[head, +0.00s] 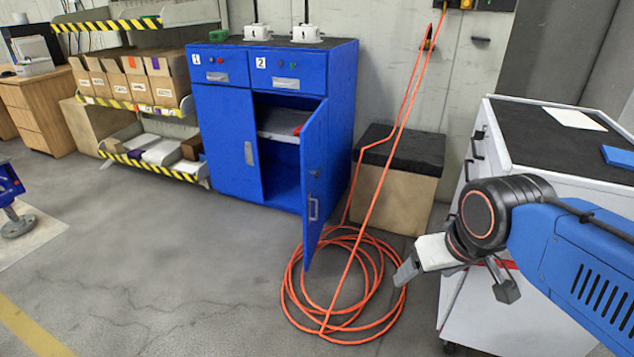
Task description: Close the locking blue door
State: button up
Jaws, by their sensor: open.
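A blue cabinet (227,135) stands against the back wall. Its right door, the blue door (314,185), is swung open toward me, with a metal handle (313,208) on its outer face. A shelf (283,122) shows inside. The left door (225,140) is shut. My gripper (455,279) is at the right, in front of the white cabinet and well to the right of the door. Its two fingers are spread apart with nothing between them. It does not touch the door.
An orange hose (345,327) lies coiled on the floor below and right of the open door and runs up the wall. A box with a black top (397,190) stands behind it. A white cabinet (540,150) stands at the right. The floor at front left is clear.

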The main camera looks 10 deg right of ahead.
aim_at(313, 136)
jog(key=l+u, duration=0.2)
jog(key=l, duration=0.5)
jog(key=l+u, duration=0.2)
jog(key=l, duration=0.45)
jog(key=i+j, duration=0.15)
jog(key=j, duration=0.15)
jog(key=i+j+z, duration=0.15)
jog(key=i+j, duration=0.2)
jog(key=j, duration=0.25)
jog(key=i+j+z, duration=0.15)
jog(key=j, duration=0.15)
